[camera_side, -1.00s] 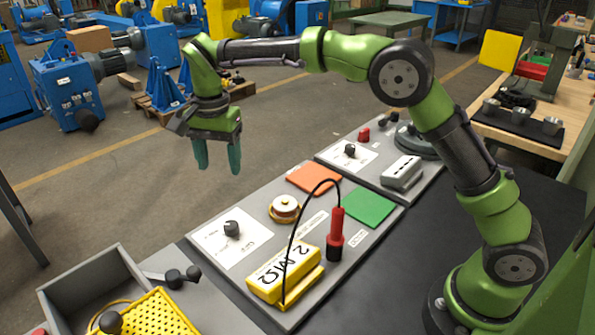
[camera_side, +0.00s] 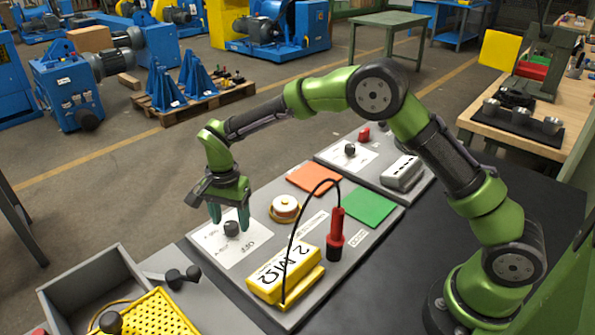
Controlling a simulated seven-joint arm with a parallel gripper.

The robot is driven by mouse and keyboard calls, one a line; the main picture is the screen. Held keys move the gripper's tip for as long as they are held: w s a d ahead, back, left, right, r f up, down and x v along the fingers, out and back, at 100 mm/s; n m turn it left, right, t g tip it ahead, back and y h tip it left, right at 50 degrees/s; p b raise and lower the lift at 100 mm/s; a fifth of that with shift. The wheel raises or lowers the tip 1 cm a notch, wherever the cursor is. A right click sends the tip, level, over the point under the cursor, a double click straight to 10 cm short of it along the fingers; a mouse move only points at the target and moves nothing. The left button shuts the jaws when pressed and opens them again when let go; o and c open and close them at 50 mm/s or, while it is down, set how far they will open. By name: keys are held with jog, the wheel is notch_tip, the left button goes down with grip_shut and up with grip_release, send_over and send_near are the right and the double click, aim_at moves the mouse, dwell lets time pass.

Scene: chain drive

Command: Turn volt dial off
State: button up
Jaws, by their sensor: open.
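A black dial knob (camera_side: 232,229) sits on a white label plate (camera_side: 235,252) at the left end of the grey panel. "OFF" is printed on the plate near the knob. My gripper (camera_side: 230,218) points down right at the knob. Its two teal fingers are apart, one to the left and one to the right of the knob. I cannot tell whether they touch it. A second black knob (camera_side: 350,149) sits on another white plate on the farther panel.
A yellow 2 MΩ box (camera_side: 285,275), a red probe (camera_side: 336,228) and a black cable arching above them stand right of the dial. A round cream button (camera_side: 285,208), an orange pad (camera_side: 314,178) and a green pad (camera_side: 369,207) lie behind. A grey bin (camera_side: 85,285) is at left.

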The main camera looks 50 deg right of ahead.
jog(key=shift+f, duration=0.65)
jog(key=c, duration=1.1)
jog(key=shift+o, duration=0.2)
